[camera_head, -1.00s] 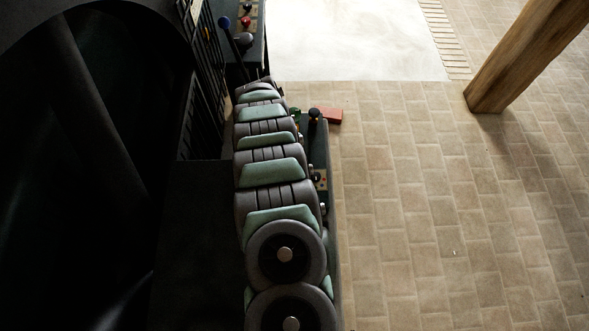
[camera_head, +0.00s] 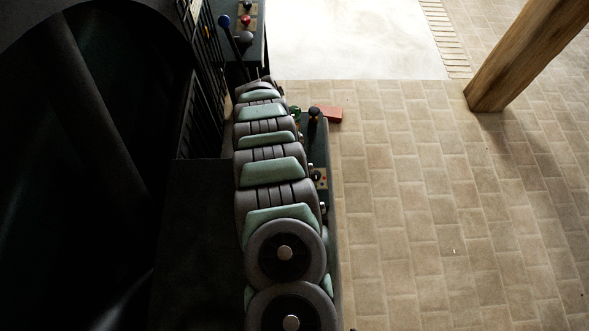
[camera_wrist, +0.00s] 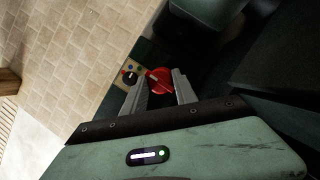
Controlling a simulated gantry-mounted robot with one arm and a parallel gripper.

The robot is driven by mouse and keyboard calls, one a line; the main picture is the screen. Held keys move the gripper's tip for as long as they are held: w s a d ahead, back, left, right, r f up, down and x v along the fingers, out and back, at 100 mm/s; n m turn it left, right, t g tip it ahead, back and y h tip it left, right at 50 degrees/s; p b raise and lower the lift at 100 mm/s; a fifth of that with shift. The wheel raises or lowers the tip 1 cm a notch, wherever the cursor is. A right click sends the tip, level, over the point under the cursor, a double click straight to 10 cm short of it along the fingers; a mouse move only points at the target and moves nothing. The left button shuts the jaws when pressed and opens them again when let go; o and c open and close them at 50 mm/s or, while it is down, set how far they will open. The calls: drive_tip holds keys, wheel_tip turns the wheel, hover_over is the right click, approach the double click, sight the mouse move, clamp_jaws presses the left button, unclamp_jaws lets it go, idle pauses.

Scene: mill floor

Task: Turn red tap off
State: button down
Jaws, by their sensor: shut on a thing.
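The red tap (camera_wrist: 158,82) shows in the wrist view as a round red handle on a dark panel. My gripper (camera_wrist: 164,73) has its two grey fingers on either side of the handle and is shut on it. The fingers hide parts of the handle's sides.
In the wrist view a black dial (camera_wrist: 130,77) on a tan plate sits left of the tap. The head view shows a black-knobbed lever (camera_head: 315,112), a red block (camera_head: 329,115), a blue-knobbed lever (camera_head: 224,21) and a wooden post (camera_head: 520,55). The tiled floor at right is clear.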

drive_tip(key=shift+m+b, duration=0.3)
drive_tip(key=shift+b, duration=0.1)
drive_tip(key=shift+f+m+y+b, duration=0.15)
drive_tip(key=shift+m+y+b, duration=0.25)
drive_tip(key=shift+m+b, duration=0.2)
drive_tip(key=m+b, duration=0.2)
drive_tip(key=shift+w+d+m+g+y, duration=0.1)
drive_tip(key=shift+w+m+g+y, duration=0.05)
drive_tip(key=shift+m+g+y, duration=0.2)
drive_tip(key=m+y+b, duration=0.1)
drive_tip(key=m, duration=0.1)
drive_tip(key=m+b, duration=0.1)
drive_tip(key=m, duration=0.1)
drive_tip(key=shift+d+g+y, duration=0.1)
drive_tip(key=shift+g+y, duration=0.15)
drive_tip(key=shift+y, duration=0.1)
drive_tip(key=m+y, duration=0.1)
drive_tip(key=m, duration=0.1)
drive_tip(key=m+b, duration=0.1)
drive_tip(key=m, duration=0.2)
drive_tip(key=shift+d+y, duration=0.1)
drive_tip(key=shift+y, duration=0.3)
drive_tip(key=m+t+y+b, duration=0.1)
drive_tip(key=m, duration=0.3)
drive_tip(key=shift+d+m, duration=0.1)
drive_tip(key=shift+m, duration=0.15)
drive_tip(key=shift+y, duration=0.3)
